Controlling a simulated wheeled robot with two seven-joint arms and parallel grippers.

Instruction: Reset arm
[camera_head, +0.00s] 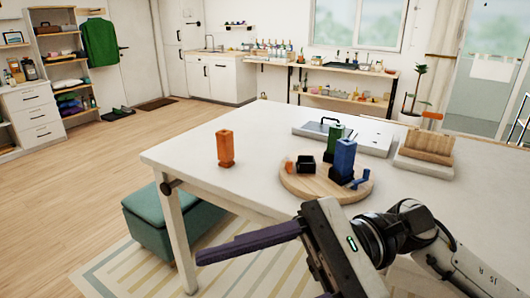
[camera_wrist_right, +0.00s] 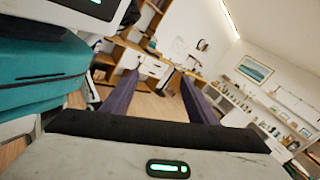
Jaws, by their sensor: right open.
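My right gripper (camera_head: 240,275) reaches in from the lower right of the head view, in front of the white table's near edge. Its two purple fingers are spread apart, with nothing between them. One finger is partly cut off by the bottom of the frame. In the right wrist view the open fingers (camera_wrist_right: 160,76) point out into the room, with a gap between them. My left gripper is not in view.
The white table (camera_head: 205,182) carries an orange container (camera_head: 226,148) and a round wooden board (camera_head: 300,187) with blue (camera_head: 344,157), green (camera_head: 334,137) and black (camera_head: 306,163) items. A white board (camera_head: 372,141) and wooden block (camera_head: 428,147) stand behind. A teal bench (camera_head: 147,218) is left.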

